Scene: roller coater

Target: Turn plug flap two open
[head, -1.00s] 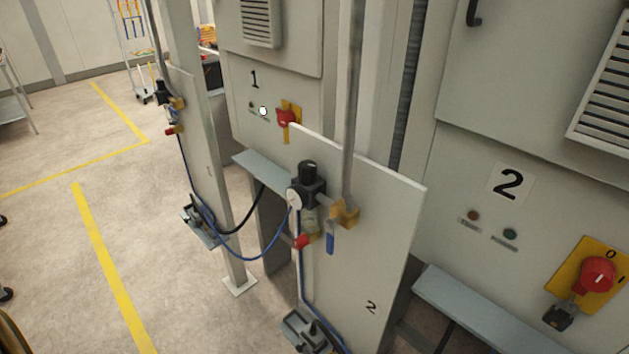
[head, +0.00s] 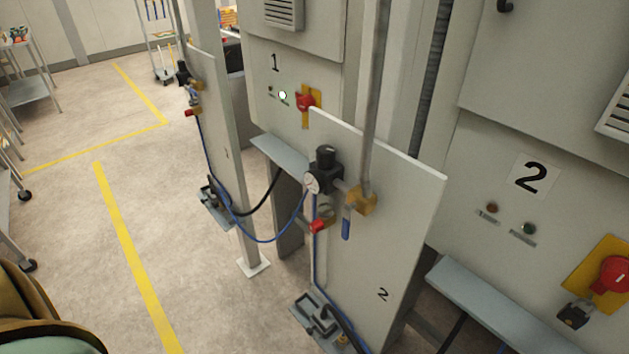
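Panel two (head: 395,240), a pale upright board marked 2, stands in the middle of the head view. It carries a black regulator with a round gauge (head: 312,182), a yellow block valve (head: 361,201) with a blue lever (head: 346,228) hanging down, and a small red part (head: 318,226). A grey metal fitting (head: 315,318) with a blue hose and a black cable sits at the panel's foot. I cannot tell which part is plug flap two, or whether it is open or shut. Neither of my grippers is in view.
Machine cabinet 2 stands at right with a red rotary switch (head: 614,275) and a padlock (head: 574,315). A similar panel one (head: 213,130) stands further back. A blue hose (head: 265,241) hangs between the panels. Open floor (head: 70,200) lies left; carts (head: 30,85) stand beyond.

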